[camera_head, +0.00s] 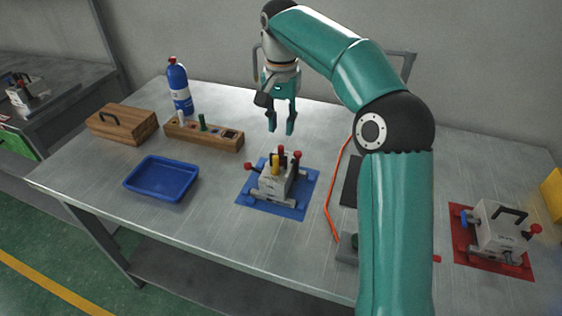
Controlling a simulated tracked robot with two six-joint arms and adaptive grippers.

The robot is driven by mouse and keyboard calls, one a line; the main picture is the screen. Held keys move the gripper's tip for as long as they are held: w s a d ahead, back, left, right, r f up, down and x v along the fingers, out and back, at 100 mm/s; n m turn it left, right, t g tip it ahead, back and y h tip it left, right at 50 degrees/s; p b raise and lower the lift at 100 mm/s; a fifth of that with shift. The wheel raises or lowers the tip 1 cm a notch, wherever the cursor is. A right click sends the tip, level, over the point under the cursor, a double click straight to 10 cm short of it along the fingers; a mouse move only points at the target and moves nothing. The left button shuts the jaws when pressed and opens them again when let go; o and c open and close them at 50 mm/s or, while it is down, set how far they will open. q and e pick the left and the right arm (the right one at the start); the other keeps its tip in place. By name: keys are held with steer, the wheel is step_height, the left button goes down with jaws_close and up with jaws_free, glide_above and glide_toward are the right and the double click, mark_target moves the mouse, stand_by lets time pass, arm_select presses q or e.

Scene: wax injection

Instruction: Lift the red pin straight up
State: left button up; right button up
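A grey mold block (273,183) sits on a blue mat (300,204) near the middle of the table. A yellow pin (276,166) and red-topped parts stand up from its top, one red top (281,149) behind the yellow pin and one red top (297,154) to its right. I cannot tell which of these is the red pin. A red knob (249,167) sticks out at the block's left side. My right gripper (281,127) points down above and behind the block, fingers apart and empty. My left gripper is not in view.
A wooden rack (215,141) holds a white pin (181,118) and a green pin (203,122). A blue tray (163,179), wooden box (122,123) and blue bottle (179,87) stand left. A red mat (463,246) with another mold (497,229) lies right. An orange cable (328,205) runs beside the blue mat.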

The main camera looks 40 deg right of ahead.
mark_target(280, 146)
steer(key=f, duration=0.6)
steer(key=f+b, duration=0.1)
steer(key=f, duration=0.2)
steer(key=shift+w+d+f, duration=0.1)
steer(key=shift+w+f, duration=0.15)
jaws_close()
